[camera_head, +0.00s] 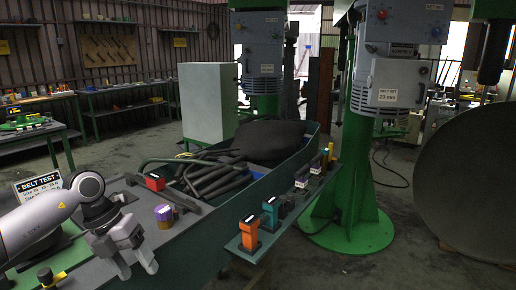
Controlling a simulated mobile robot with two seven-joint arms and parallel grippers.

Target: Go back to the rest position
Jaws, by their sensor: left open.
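My left arm comes in from the left, and its gripper (138,270) hangs low at the front with its two fingers apart. Nothing shows between the fingers. The gripper is left of and nearer than a purple and yellow round piece (164,216), and apart from it in the picture. My right gripper is not in view.
A green bench (212,232) holds an orange-red block (155,183), grey rods (215,178) and a dark sack (266,140). A green machine (347,200) stands at right. A belt-test sign (38,187) stands left.

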